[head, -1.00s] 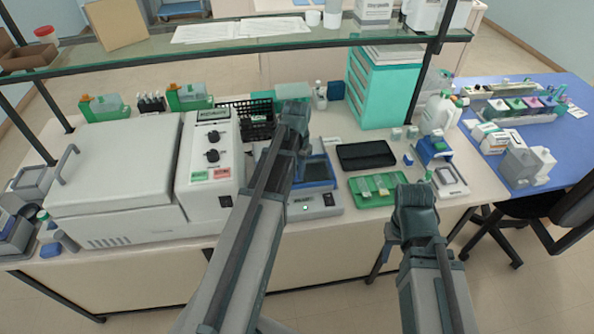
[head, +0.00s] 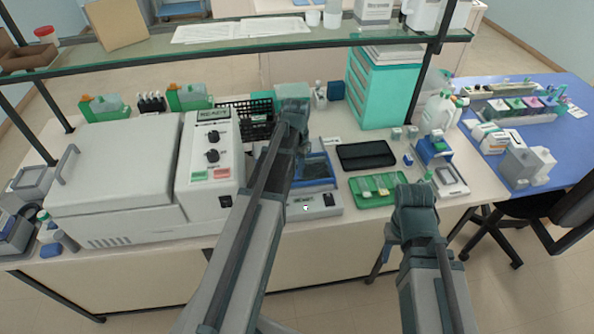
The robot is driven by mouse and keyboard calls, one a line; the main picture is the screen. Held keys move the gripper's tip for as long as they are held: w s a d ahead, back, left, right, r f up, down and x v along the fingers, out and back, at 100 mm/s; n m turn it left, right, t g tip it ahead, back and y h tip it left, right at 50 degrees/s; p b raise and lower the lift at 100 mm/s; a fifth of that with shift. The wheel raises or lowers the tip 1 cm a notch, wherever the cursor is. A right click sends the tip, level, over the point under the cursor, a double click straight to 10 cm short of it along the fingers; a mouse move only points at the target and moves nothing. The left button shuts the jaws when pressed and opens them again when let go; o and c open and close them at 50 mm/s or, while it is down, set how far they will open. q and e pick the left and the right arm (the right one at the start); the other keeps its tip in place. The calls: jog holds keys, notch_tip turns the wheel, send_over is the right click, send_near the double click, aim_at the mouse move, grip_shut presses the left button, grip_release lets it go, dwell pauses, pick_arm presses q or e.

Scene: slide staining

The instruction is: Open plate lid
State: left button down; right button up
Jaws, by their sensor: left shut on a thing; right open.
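The low plate unit (head: 328,203) stands on the bench right of the large grey machine, with a blue-framed bed (head: 318,168). My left arm crosses its left side, so I cannot tell how its lid stands. My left gripper (head: 292,98) is over the back of the bench, beyond the plate unit. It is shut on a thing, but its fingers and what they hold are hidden. My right gripper (head: 414,194) is open and empty at the bench's front edge, just right of the green slide tray (head: 377,202).
A black case (head: 366,155) lies behind the green tray. A teal drawer cabinet (head: 382,90) stands at the back right. A glass shelf (head: 130,60) spans above the bench's rear.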

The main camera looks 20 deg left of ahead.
pick_arm(q)
jog(key=w+a, duration=0.2)
jog(key=w, duration=0.1)
jog(key=w+a, duration=0.2)
jog(key=w, duration=0.1)
jog(key=w+a, duration=0.2)
jog(key=w, duration=0.2)
jog(key=shift+a, duration=0.35)
jog(key=shift+s, duration=0.1)
jog(key=c, duration=0.7)
grip_release()
jog(key=shift+r, duration=0.1)
notch_tip(320, 180, up, 14)
jog(key=p, duration=1.3)
jog(key=shift+f+p, duration=0.2)
jog(key=shift+p, duration=0.2)
